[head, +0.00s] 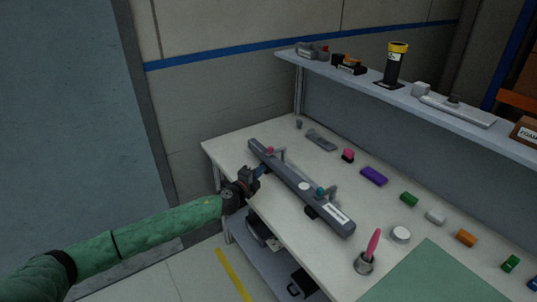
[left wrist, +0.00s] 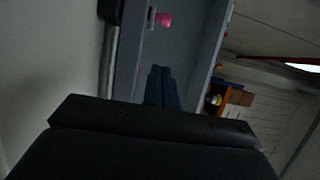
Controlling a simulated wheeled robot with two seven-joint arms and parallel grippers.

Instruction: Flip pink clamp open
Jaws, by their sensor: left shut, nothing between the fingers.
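The dashboard module (head: 285,175) is a long grey bar lying diagonally on the workbench. The pink clamp (head: 270,150) is near its far left end, with a pink tip and a grey lever beside it. A teal-tipped clamp (head: 321,190) sits nearer the other end. My left gripper (head: 264,169) is at the module's front edge, just below and left of the pink clamp and apart from it. Its fingers (left wrist: 160,86) are shut and empty in the left wrist view, where the pink tip (left wrist: 163,19) shows beyond them. My right gripper is out of view.
The workbench (head: 225,146) holds a pink block (head: 348,155), a purple block (head: 374,176), other small blocks, and a cup with a pink tool (head: 373,243). A raised shelf (head: 376,84) runs along the back. Open floor lies to the left.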

